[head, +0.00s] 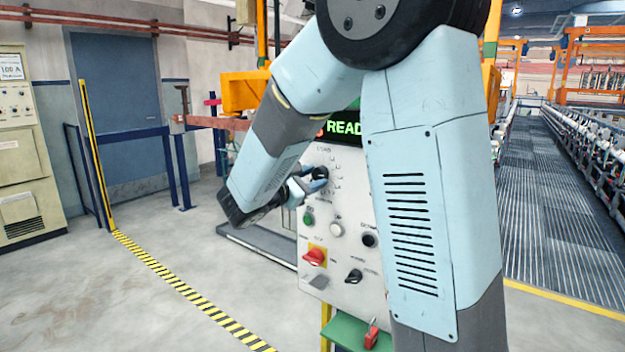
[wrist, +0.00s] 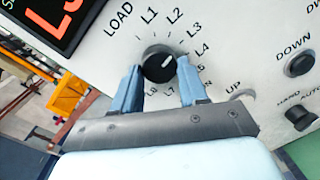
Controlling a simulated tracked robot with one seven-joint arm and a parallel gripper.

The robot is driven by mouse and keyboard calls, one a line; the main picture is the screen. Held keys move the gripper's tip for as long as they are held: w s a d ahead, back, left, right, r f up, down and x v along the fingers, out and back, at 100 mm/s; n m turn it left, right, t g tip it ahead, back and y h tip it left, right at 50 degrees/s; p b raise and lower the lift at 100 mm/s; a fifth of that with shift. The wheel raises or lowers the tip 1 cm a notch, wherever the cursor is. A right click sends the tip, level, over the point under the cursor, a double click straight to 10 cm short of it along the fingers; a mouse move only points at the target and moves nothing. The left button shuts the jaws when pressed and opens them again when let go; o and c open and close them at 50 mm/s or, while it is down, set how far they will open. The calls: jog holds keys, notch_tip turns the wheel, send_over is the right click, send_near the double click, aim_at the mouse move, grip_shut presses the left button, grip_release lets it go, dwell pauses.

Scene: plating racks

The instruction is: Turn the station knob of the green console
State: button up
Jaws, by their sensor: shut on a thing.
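The console (head: 325,262) has a pale face and a green part at its foot. Its black station knob (wrist: 158,64) sits in a ring of labels, LOAD and L1 to L8, in the wrist view. The knob's white mark points to the upper right, between L3 and L4 as far as I can tell. My gripper (wrist: 159,68) has one blue finger on each side of the knob and is shut on it. In the head view my gripper (head: 312,180) is at the upper part of the panel, and my arm hides the console's right side.
A display (head: 344,128) above the panel shows green READ, partly covered. Below the knob are a green button (head: 308,219), a red switch (head: 314,257) and a black switch (head: 354,276). In the wrist view the DOWN button (wrist: 300,63) is at the right. Open floor lies left.

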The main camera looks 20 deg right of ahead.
jog(key=o, duration=1.1)
jog(key=shift+c, duration=0.2)
jog(key=v, duration=1.3)
jog(key=shift+s+a, duration=0.2)
jog(key=shift+a, duration=0.15)
